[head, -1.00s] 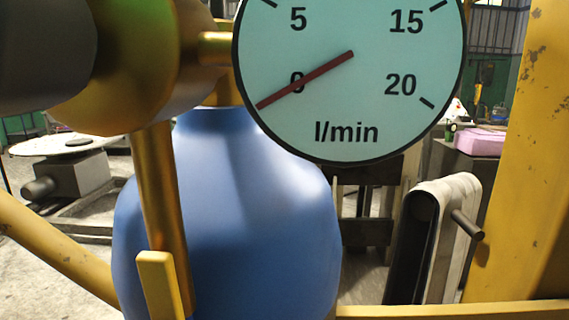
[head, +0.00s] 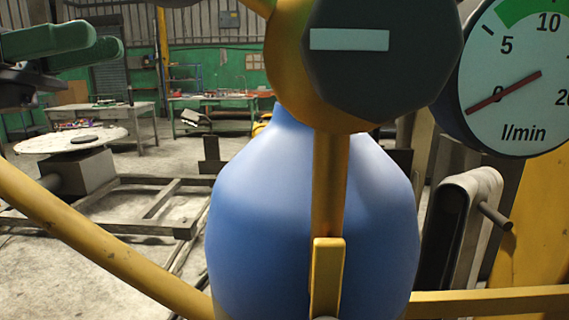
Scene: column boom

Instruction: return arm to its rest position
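My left gripper (head: 84,46) is at the upper left of the head view, raised in front of the far workshop. Its two green fingers point right. One finger lies behind the other, set off to the right and smaller, so they look apart. I see nothing held between them. The gripper is well left of the blue gas cylinder (head: 310,220) and clear of it. Most of my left arm is out of view. My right gripper is not in view.
A brass valve (head: 290,70) with a dark knob (head: 375,75) and a flow gauge (head: 525,75) sits on the cylinder. A yellow rail (head: 100,245) crosses the lower left. Behind stand a round white table (head: 60,142) and workbenches.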

